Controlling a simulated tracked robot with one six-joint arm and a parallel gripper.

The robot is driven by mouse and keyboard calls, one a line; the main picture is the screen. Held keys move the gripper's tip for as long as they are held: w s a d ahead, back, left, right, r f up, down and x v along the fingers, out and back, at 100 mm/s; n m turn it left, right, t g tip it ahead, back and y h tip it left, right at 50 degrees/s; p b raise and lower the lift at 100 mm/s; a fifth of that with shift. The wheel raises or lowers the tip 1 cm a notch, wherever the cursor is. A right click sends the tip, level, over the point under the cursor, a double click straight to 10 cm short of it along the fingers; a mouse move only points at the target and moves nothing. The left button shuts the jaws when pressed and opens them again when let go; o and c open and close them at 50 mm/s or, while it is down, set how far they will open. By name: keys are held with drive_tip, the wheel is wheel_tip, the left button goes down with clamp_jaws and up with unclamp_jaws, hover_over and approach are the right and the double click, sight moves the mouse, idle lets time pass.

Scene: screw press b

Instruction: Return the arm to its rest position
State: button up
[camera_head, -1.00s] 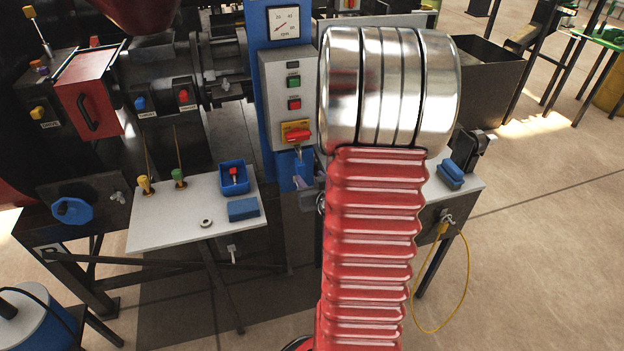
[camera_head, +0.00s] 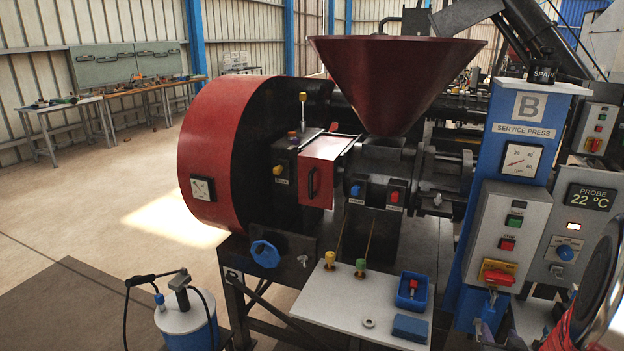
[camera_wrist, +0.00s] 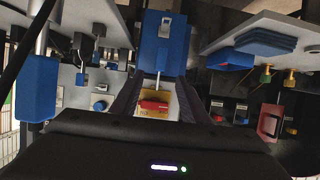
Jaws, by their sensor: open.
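My gripper (camera_wrist: 156,95) shows in the wrist view as two dark fingers, spread apart with nothing held between them. Beyond the gap are a red rotary switch handle (camera_wrist: 153,104) and its yellow plate (camera_wrist: 152,93). The same red switch handle (camera_head: 499,277) shows in the head view on the grey control box (camera_head: 508,222) of the blue column. In the head view my arm is mostly cut off at the lower right edge. The finger ends seem to show just below the switch, but they are too small to read there.
The red hopper (camera_head: 385,80) and press stand behind. A probe box (camera_head: 570,250) is at right. Open floor lies at left.

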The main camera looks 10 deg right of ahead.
drive_tip(key=s+a+f+g+y, duration=0.3)
drive_tip(key=s+a+f+g, duration=0.3)
drive_tip(key=s, duration=0.3)
drive_tip(key=s+a+r+n+y, duration=0.1)
drive_tip(key=a+r+n+y, duration=0.1)
drive_tip(key=a+r, duration=0.9)
drive_tip(key=s+a+r+n+y, duration=0.2)
drive_tip(key=a+r+n, duration=0.2)
drive_tip(key=a+r, duration=0.7)
drive_tip(key=a, duration=0.8)
drive_tip(key=shift+a, duration=0.15)
drive_tip(key=shift+f, duration=0.1)
drive_tip(key=shift+c, duration=1.2)
